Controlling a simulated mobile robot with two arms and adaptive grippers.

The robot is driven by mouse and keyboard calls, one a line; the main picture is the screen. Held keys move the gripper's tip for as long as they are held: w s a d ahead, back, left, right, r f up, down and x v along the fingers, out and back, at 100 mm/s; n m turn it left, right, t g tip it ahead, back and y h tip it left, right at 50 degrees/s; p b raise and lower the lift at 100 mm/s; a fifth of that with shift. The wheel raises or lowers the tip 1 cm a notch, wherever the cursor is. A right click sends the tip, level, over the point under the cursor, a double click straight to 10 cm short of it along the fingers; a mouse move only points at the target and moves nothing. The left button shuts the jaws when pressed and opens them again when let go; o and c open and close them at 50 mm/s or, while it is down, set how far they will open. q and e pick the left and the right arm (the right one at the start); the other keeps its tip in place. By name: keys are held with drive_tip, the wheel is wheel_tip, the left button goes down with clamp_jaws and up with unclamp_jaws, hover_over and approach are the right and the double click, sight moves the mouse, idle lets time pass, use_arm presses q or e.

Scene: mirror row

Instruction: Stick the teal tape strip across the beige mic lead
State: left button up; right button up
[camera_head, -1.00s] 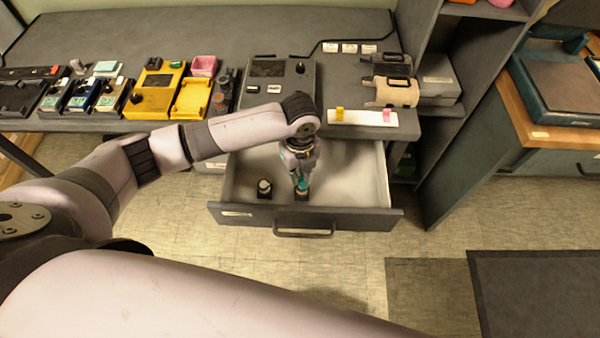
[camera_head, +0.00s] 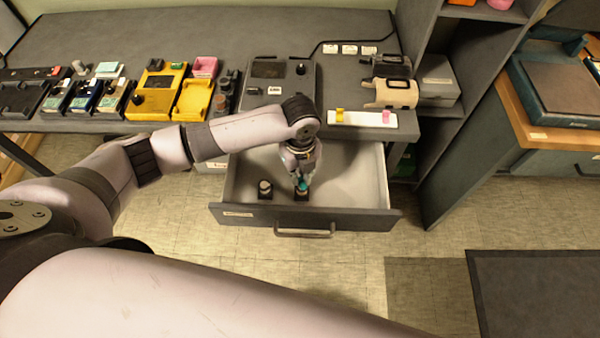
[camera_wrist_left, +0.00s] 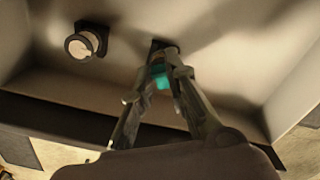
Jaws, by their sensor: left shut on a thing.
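My left gripper (camera_head: 302,182) reaches down into the open drawer (camera_head: 350,208). Its fingers (camera_wrist_left: 165,85) are shut on a small teal piece, which looks like the teal tape strip (camera_wrist_left: 160,77). The teal also shows at the fingertips in the head view (camera_head: 304,183). Just beyond it is a small dark block (camera_head: 301,196) on the drawer floor; I cannot tell whether the teal touches it. A second dark block with a pale round top (camera_head: 265,187) stands to the left. I cannot tell for sure which thing is the beige mic lead. My right gripper is not in view.
A white card (camera_head: 362,118) with yellow and pink pieces lies at the table edge behind the drawer. A beige roll-like thing (camera_head: 396,94) stands behind it, right. Several devices, one yellow (camera_head: 157,92), line the table's left. The drawer's right half is bare.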

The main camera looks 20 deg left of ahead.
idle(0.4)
use_arm(q)
drive_tip(key=shift+p, duration=0.45)
drive_tip(key=shift+f, duration=0.65)
idle(0.6)
idle(0.3)
drive_tip(key=o, duration=0.7)
drive_tip(key=shift+o, duration=0.2)
drive_tip(key=shift+r, duration=0.15)
wheel_tip(320, 180, up, 12)
